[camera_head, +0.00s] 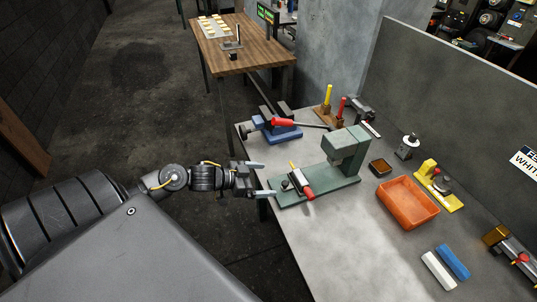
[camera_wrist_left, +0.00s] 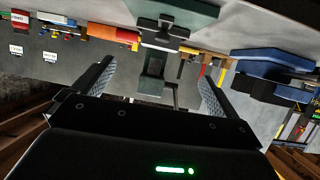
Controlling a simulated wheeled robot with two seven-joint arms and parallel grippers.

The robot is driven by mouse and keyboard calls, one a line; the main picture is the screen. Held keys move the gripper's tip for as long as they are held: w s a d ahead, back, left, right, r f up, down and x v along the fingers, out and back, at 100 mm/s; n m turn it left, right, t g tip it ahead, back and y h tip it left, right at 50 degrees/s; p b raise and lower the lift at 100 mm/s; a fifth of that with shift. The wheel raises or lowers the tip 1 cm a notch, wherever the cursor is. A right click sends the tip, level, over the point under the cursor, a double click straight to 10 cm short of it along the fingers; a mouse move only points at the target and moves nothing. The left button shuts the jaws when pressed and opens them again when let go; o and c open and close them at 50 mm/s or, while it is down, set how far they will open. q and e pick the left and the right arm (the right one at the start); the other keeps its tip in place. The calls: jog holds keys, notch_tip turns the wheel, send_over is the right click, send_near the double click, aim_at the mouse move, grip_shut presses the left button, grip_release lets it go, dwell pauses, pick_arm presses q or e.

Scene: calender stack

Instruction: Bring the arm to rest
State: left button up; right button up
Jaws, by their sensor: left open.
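My left arm comes in from the left in the head view. Its gripper (camera_head: 258,179) is open and empty, its two fingers apart, near the left edge of the grey table (camera_head: 335,245). It is just left of a green bench press (camera_head: 347,150) on a long green base. The fingers also show wide apart in the left wrist view (camera_wrist_left: 155,85), with nothing between them up close. The green press (camera_wrist_left: 153,75) shows beyond them. My right gripper does not show in either view.
A blue vise (camera_head: 279,130) with a red handle stands behind the gripper. An orange bin (camera_head: 408,203), a yellow device (camera_head: 436,186) and blue and white blocks (camera_head: 452,262) lie on the right. A wooden table (camera_head: 260,55) stands at the back. Open floor lies left.

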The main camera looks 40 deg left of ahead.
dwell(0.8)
pick_arm(q)
jog(key=a+f+y, duration=0.5)
jog(key=a+f, duration=0.5)
jog(key=f, duration=0.4)
jog(key=s+a+f+n+g+y+b, duration=0.1)
jog(key=s+a+f+g, duration=0.1)
jog(key=s+f, duration=0.55)
jog(key=s+a+f+n+g+y+b, duration=0.15)
jog(key=s+f, duration=0.25)
jog(key=f, duration=0.6)
jog(key=s+d+f+n+g+b, duration=0.15)
jog(key=s+d+f, duration=0.25)
jog(key=s+f, duration=0.45)
jog(key=s+d+f+g, duration=0.3)
jog(key=s+d+f, duration=0.2)
jog(key=s+f, duration=0.4)
jog(key=s+d+f+g+b, duration=0.1)
jog(key=s+d+f, duration=0.3)
jog(key=s+d, duration=0.6)
jog(key=d+g, duration=0.1)
jog(key=d, duration=0.2)
jog(key=shift+s+f+b, duration=0.2)
jog(key=shift+s+b, duration=0.1)
jog(key=shift+s, duration=0.1)
